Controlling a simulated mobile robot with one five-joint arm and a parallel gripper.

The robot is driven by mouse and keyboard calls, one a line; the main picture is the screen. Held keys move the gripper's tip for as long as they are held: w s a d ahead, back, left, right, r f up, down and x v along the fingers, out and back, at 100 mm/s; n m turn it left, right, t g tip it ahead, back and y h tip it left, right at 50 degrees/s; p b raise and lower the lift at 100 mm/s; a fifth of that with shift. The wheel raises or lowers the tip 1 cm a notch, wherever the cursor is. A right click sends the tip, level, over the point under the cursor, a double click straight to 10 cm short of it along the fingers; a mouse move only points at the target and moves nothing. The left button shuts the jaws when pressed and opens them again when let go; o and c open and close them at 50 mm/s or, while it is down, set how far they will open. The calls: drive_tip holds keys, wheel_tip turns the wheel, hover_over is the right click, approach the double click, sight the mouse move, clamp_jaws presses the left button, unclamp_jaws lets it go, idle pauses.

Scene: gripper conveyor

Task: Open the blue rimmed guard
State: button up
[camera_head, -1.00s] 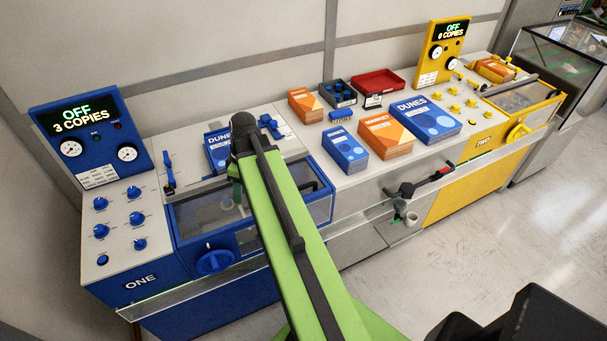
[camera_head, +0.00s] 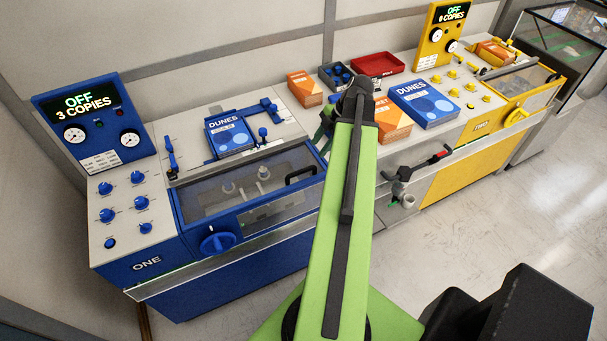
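The blue rimmed guard (camera_head: 262,166) is a clear panel in a blue frame on the front of the blue machine marked ONE. It looks shut, with pale posts visible behind the panel. Its black handle (camera_head: 300,174) is at its right end. My gripper (camera_head: 324,132) is just right of the guard, beyond the handle. It is mostly hidden behind my green arm, so I cannot see whether its fingers are open or shut.
A blue knob (camera_head: 217,243) sits below the guard, and a DUNES book (camera_head: 231,137) lies behind it. Orange books (camera_head: 304,88) and a blue DUNES book (camera_head: 424,103) are on the counter to the right. The yellow machine (camera_head: 487,122) stands farther right.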

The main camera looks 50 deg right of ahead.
sight(304, 170)
drive_tip(key=b+x, duration=0.8)
drive_tip(key=x, duration=0.3)
drive_tip(key=shift+f+b, duration=0.3)
drive_tip(key=shift+b, duration=0.1)
drive_tip(key=shift+w+a+f+b, duration=0.2)
drive_tip(key=shift+f+b, duration=0.25)
drive_tip(key=shift+c, duration=0.5)
drive_tip(key=shift+r, duration=0.1)
clamp_jaws()
